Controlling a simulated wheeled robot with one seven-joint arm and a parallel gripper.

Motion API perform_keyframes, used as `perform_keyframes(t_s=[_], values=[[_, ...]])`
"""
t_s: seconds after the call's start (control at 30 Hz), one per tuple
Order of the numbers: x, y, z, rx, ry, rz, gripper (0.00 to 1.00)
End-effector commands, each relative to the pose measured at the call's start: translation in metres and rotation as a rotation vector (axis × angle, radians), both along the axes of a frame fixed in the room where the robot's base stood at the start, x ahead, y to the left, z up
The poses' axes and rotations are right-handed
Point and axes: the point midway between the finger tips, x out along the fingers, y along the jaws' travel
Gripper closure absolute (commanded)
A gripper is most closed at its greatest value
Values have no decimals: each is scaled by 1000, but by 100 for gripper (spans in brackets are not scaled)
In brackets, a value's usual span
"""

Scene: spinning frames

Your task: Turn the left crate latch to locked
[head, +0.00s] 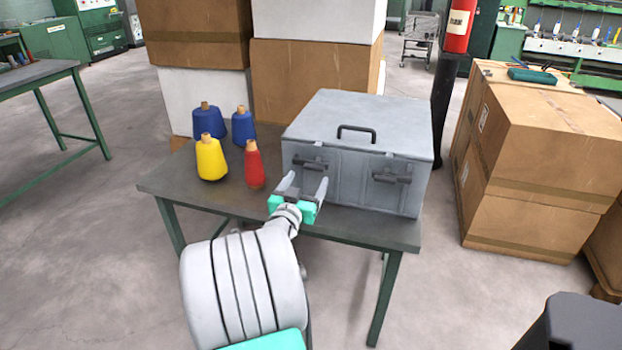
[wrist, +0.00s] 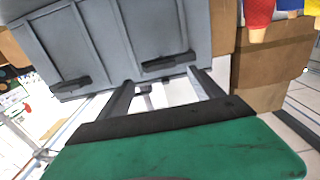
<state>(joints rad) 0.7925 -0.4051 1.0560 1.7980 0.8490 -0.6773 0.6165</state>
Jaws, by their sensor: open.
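A grey crate (head: 350,110) with a black lid handle stands on the table. Its left latch (head: 310,163) is a dark bar lying roughly level across the upper front face. My gripper (head: 305,182) is open and empty, just in front of and below this latch. The wrist view is turned over: the left latch (wrist: 167,62) shows there beyond the gap between my gripper's fingertips (wrist: 162,80), with no clear contact. The right latch (head: 392,175) is also roughly level, and shows on the left in the wrist view (wrist: 70,85).
On the dark table (head: 165,186), a yellow cone (head: 211,160), a red cone (head: 254,167) and two blue cones (head: 242,125) stand left of the crate. Cardboard boxes (head: 315,80) are stacked behind; more boxes (head: 540,130) stand at right. Floor is free in front.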

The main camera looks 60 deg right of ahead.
Motion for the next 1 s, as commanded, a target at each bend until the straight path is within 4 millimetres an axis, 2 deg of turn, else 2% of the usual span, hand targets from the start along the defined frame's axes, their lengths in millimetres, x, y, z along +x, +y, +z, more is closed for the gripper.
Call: perform_keyframes(t_s=[0.1,0.23,0.37,0.57,1.0], values=[[3,-24,1,2,0,-2,24],[7,-44,0,3,1,0,24],[9,-51,0,3,1,3,24],[10,-52,0,3,1,4,24],[10,-51,0,4,2,4,59]])
